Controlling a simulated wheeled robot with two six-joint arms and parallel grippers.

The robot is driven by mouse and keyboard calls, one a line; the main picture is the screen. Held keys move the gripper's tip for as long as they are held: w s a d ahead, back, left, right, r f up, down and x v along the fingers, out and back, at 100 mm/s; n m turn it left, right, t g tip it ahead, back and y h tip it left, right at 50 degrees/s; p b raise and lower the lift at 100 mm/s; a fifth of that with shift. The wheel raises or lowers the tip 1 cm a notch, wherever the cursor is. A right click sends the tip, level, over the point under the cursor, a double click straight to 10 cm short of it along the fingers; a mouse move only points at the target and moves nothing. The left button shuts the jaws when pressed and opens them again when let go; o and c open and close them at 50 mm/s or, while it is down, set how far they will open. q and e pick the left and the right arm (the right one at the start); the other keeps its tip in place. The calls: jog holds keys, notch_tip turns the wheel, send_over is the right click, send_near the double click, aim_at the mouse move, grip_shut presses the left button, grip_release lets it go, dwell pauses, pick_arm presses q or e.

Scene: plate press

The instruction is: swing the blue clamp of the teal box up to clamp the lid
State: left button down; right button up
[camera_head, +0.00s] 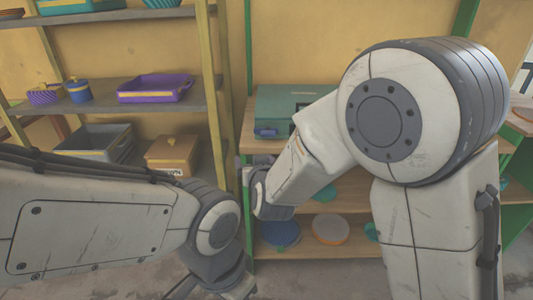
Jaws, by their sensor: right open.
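The teal box (275,98) stands on the upper board of the wooden shelf right of centre. The blue clamp (266,131) shows low on its front, near the left corner. My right arm covers the box's right part, so I cannot see how the lid sits. My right gripper (258,162) is small and partly hidden by its own wrist, just below and in front of the clamp. It is open and looks apart from the clamp. My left gripper (238,288) is low at the bottom edge, partly cut off, away from the box.
A left shelf holds a purple tray (155,88), a blue pot (78,91), a grey crate (97,140) and a brown box (172,153). Below the teal box, a blue round thing (280,233) and an orange-rimmed disc (331,229) lie on a lower board. A yellow post (227,60) stands left of the box.

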aim_at(268, 135)
pick_arm(q)
notch_tip(268, 135, down, 4)
jog(key=shift+r+b, duration=0.1)
jog(key=shift+b, duration=1.05)
pick_arm(e)
jog(key=w+d+t+h, duration=0.1)
jog(key=w, duration=0.3)
jog(key=w+d+f+m+t+h, duration=0.1)
jog(key=w, duration=0.4)
jog(key=w+d+t+h, duration=0.1)
jog(key=w, duration=0.4)
jog(key=shift+w+d+f+m+t, duration=0.15)
jog(key=shift+d+f+m+t, duration=0.05)
jog(key=shift+d+m+t, duration=0.2)
